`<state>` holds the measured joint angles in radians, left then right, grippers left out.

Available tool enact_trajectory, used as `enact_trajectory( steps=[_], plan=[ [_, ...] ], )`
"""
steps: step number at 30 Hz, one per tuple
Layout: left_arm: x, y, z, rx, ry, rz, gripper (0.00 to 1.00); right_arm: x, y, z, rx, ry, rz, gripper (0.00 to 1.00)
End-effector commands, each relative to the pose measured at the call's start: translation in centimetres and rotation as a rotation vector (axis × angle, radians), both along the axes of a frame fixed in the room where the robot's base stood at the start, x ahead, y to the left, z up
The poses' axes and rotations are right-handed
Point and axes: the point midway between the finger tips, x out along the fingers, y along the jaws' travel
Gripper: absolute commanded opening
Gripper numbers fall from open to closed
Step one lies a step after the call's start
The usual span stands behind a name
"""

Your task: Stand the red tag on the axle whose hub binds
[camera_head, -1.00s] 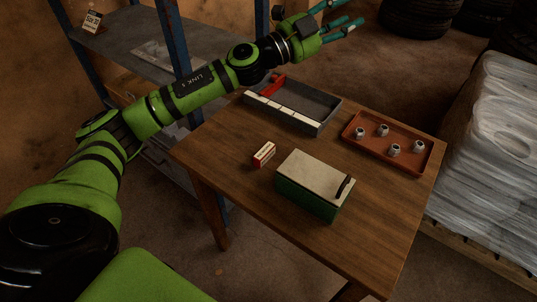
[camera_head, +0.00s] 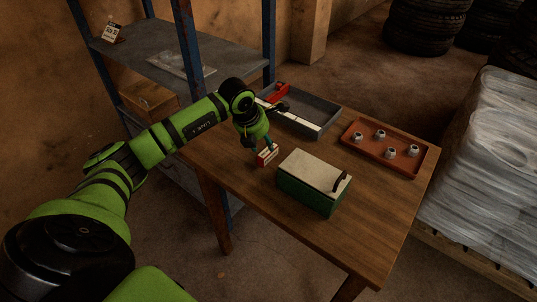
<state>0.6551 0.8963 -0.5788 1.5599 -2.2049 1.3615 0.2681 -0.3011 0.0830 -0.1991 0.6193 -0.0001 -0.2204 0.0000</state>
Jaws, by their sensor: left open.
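My left gripper (camera_head: 261,146) points down at the small red-and-white box (camera_head: 268,157) on the wooden table. A red piece (camera_head: 277,93) lies at the far left end of the grey tray (camera_head: 325,112), next to a row of white pieces partly hidden by my arm. I cannot tell whether the red piece is the red tag. No axle or hub can be made out clearly. My right gripper is out of view.
A green box with a pale lid (camera_head: 313,166) and dark handle stands close right of the small box. A brown tray (camera_head: 424,166) holds several grey metal pieces. A metal shelf (camera_head: 135,47), wrapped pallet (camera_head: 480,170) and tyres (camera_head: 425,25) surround the wooden table (camera_head: 370,225).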

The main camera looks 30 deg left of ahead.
Motion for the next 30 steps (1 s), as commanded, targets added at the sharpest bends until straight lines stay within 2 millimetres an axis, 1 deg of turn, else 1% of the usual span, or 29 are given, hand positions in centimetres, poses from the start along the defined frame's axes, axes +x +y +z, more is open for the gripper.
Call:
enact_trajectory(
  steps=[1, 6, 9, 13, 19, 20, 21, 22, 23, 26, 27, 30],
  plan=[
    [0.2, -0.1, -0.4, -0.003, 0.003, 0.001, 0.44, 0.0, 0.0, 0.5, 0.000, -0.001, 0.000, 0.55],
    [1.0, -0.3, -2.7, -0.004, 0.003, 0.000, 0.44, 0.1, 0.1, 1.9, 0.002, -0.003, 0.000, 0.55],
    [1.5, -0.3, -3.9, -0.006, 0.001, 0.001, 0.44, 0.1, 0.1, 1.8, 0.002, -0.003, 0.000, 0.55],
    [1.9, -0.3, -4.7, -0.003, -0.002, -0.001, 0.44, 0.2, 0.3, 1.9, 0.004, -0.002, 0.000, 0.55],
    [1.9, -0.3, -4.8, -0.003, -0.002, -0.001, 0.44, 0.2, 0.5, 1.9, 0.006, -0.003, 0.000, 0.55],
    [1.9, -0.3, -4.8, -0.003, -0.002, -0.001, 0.40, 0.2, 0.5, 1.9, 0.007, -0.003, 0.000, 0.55],
    [1.9, -0.3, -4.8, -0.003, -0.002, -0.001, 0.24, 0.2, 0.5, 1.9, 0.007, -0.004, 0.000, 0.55],
    [1.9, -0.3, -4.8, -0.003, -0.002, -0.001, 0.12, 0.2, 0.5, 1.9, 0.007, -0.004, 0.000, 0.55],
    [1.9, -0.3, -4.8, -0.003, -0.002, -0.001, 0.03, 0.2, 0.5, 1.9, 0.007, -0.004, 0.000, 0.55],
    [1.9, -0.3, -4.8, -0.003, -0.003, -0.001, 0.03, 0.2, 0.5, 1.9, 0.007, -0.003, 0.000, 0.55],
    [1.9, -0.3, -4.7, -0.003, -0.003, -0.001, 0.00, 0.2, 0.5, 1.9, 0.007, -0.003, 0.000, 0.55],
    [1.9, -0.3, -4.7, -0.003, -0.003, -0.001, 0.00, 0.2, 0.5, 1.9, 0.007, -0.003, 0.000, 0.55]
  ],
)
